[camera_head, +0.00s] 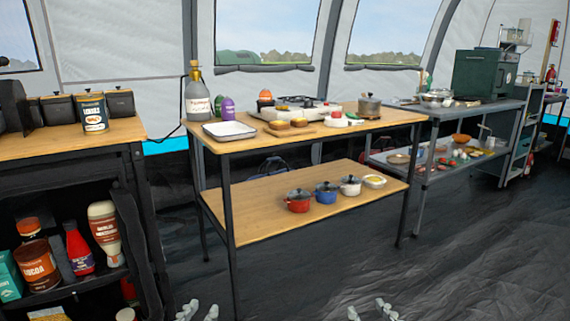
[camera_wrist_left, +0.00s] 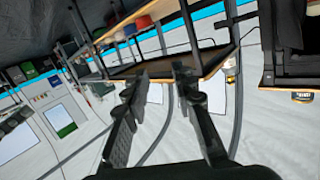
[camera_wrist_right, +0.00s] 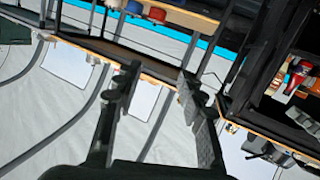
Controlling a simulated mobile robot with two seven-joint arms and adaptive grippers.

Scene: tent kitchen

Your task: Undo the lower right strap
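I cannot clearly pick out the lower right strap in any view. A dark fabric edge (camera_head: 140,245) hangs along the right side of the open black shelf unit (camera_head: 95,150) at the left, and no strap can be told apart on it. My left gripper (camera_head: 198,312) shows only its fingertips at the bottom edge. In the left wrist view (camera_wrist_left: 162,76) its fingers are apart and empty. My right gripper (camera_head: 370,312) also shows only its tips at the bottom edge. In the right wrist view (camera_wrist_right: 156,76) it is open and empty.
A two-tier wooden table (camera_head: 300,210) stands ahead, with pots on its lower shelf. Bottles and jars, including a red bottle (camera_head: 79,250), fill the left unit. A grey table (camera_head: 440,115) stands at the right. Dark floor (camera_head: 480,260) is free at the front right.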

